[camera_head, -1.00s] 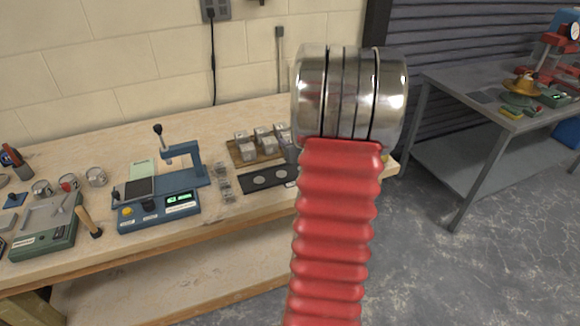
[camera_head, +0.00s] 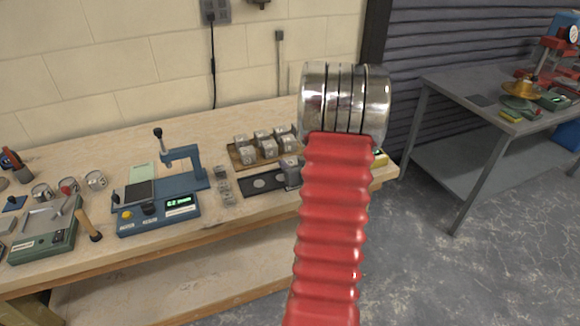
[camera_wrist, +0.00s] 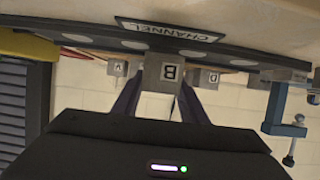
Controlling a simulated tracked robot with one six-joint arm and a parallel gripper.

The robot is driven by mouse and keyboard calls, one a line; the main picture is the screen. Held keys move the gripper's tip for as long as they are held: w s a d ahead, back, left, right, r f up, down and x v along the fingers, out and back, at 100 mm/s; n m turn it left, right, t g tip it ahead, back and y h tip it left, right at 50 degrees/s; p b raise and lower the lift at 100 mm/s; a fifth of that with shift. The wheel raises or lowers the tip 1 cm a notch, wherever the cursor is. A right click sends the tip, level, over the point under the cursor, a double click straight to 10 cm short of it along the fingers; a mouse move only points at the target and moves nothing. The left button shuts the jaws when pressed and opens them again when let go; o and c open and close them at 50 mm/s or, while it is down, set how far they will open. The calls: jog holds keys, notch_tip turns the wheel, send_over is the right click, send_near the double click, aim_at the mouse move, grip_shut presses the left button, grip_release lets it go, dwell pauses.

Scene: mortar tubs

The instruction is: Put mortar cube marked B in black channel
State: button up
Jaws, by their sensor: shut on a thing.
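The mortar cube marked B (camera_wrist: 170,72) is grey, with a white label, and sits between the dark fingers of my gripper (camera_wrist: 160,98) in the wrist view, which is upside down. The gripper is shut on it. The black channel (camera_wrist: 90,32) runs across the top of that view, with pale round spots and a "CHANNEL" plate. The cube's edge meets the channel in the picture; I cannot tell whether they touch. In the head view the black channel (camera_head: 240,187) lies on the bench, and a grey cube (camera_head: 291,172) shows at its right end, partly behind my arm.
A wooden board (camera_head: 235,158) with several grey cubes stands just behind the channel. Small grey pieces (camera_head: 226,190) lie left of it. A blue device (camera_head: 160,210) with a green display stands further left. The bench's front edge is close to the channel.

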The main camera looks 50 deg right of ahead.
jog(key=shift+f, duration=0.4)
jog(key=o, duration=1.2)
jog(key=shift+f, duration=0.1)
jog(key=shift+o, duration=0.2)
jog(key=shift+s+r, duration=0.15)
jog(key=shift+r, duration=0.05)
jog(key=v, duration=1.1)
jog(key=shift+s+a+r, duration=0.1)
jog(key=shift+s+a, duration=0.1)
jog(key=shift+s, duration=0.05)
